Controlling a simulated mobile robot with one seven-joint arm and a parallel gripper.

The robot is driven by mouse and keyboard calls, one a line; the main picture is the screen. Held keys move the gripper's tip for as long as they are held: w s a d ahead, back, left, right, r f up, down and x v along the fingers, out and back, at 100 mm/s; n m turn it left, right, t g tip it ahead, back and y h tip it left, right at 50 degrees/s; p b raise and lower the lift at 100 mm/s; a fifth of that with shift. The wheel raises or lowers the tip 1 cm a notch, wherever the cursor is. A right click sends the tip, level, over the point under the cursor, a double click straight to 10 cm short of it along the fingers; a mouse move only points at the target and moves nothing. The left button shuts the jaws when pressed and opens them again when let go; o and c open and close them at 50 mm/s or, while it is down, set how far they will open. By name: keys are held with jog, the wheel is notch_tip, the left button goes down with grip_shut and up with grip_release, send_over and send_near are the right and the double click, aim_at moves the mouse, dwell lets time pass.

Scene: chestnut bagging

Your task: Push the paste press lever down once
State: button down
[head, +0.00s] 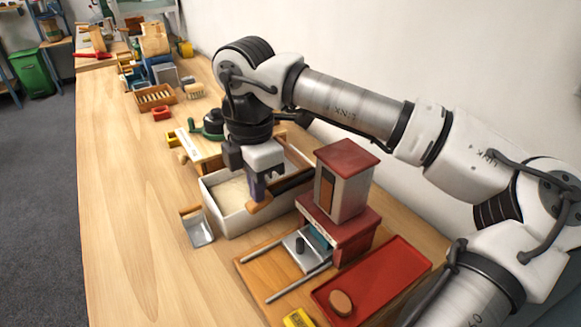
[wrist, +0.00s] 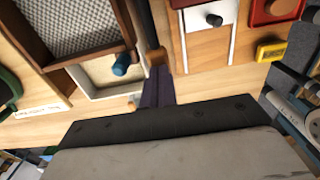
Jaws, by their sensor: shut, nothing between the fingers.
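The paste press (head: 342,185) looks like the white box with a red top and red base at centre right in the head view. A dark lever (head: 293,183) reaches left from it, slanting down to a wooden handle (head: 260,207) over the white bin. In the wrist view the wooden handle (wrist: 154,55) is just beyond my fingertips. My gripper (head: 258,197) is shut and empty, pointing down at the handle end of the lever. Its dark fingers also show in the wrist view (wrist: 158,75). I cannot tell whether they touch the handle.
The white bin (head: 208,203) of pale powder is under my gripper. A metal scoop (head: 200,232) lies beside it. In front of the press are a metal plate with a black knob (head: 300,244) and a red tray (head: 405,262) with a brown disc. The left table strip is clear.

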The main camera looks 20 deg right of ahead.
jog(key=shift+f, duration=0.1)
jog(key=shift+f+b, duration=0.4)
jog(key=shift+f, duration=0.1)
notch_tip(320, 180, up, 10)
jog(key=p, duration=0.5)
jog(key=shift+d+f+p, duration=0.15)
jog(key=shift+d+p, duration=0.15)
jog(key=shift+d, duration=0.05)
jog(key=shift+w, duration=0.1)
notch_tip(320, 180, up, 5)
jog(key=p, duration=0.3)
dwell(0.5)
